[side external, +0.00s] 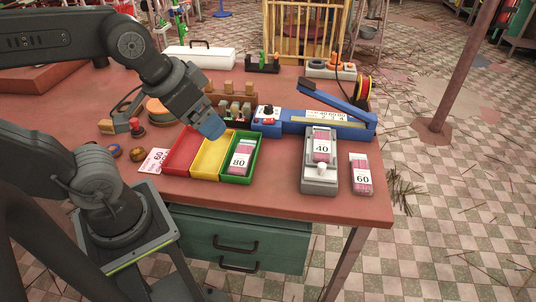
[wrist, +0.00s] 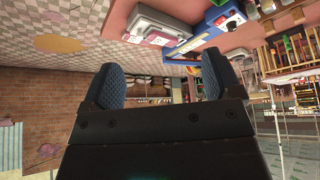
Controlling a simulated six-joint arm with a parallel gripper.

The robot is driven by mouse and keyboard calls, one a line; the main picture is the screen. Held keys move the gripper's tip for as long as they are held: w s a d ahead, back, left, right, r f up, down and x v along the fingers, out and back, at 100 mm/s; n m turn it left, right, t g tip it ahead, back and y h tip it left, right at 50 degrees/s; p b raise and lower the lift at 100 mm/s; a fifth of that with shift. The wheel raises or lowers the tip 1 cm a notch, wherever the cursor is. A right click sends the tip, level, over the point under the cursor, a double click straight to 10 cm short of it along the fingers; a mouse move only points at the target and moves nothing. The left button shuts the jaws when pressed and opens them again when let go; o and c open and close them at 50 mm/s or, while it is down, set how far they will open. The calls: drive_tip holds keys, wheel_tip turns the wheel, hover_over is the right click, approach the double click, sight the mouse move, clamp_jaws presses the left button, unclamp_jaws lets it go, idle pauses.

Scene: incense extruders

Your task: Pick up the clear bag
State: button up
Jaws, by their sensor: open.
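A clear bag (side external: 361,175) of pink sticks with a "60" label lies at the right front of the red-brown table. It is apart from the grey device (side external: 319,180) to its left, which holds a pink pack labelled "40". A pink pack labelled "80" (side external: 241,158) lies in the green tray (side external: 256,160). My gripper (side external: 211,127) hangs above the back of the red and yellow trays, far to the left of the clear bag. In the wrist view my gripper (wrist: 162,78) has its two blue pads wide apart with nothing between them.
A blue sealer-like device (side external: 325,122) with a raised arm stands behind the grey device. The red tray (side external: 182,152) and yellow tray (side external: 211,155) adjoin the green one. A white "60" card (side external: 153,161) lies left of them. Bare table lies between the green tray and grey device.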

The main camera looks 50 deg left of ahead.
idle(0.7)
drive_tip(key=n+g+y, duration=0.2)
drive_tip(key=n+y, duration=0.1)
drive_tip(key=n, duration=0.6)
hover_over(362, 168)
drive_tip(key=s+d, duration=0.2)
drive_tip(key=f, duration=1.9)
drive_tip(key=shift+w+a+f, duration=0.1)
drive_tip(key=shift+w+f, duration=0.1)
drive_tip(key=shift+f, duration=0.2)
drive_tip(key=shift+s+x, duration=0.1)
drive_tip(key=shift+x, duration=1.35)
drive_tip(key=shift+s+x, duration=0.15)
drive_tip(key=shift+x, duration=1.3)
drive_tip(key=shift+f, duration=0.15)
drive_tip(key=c, duration=1)
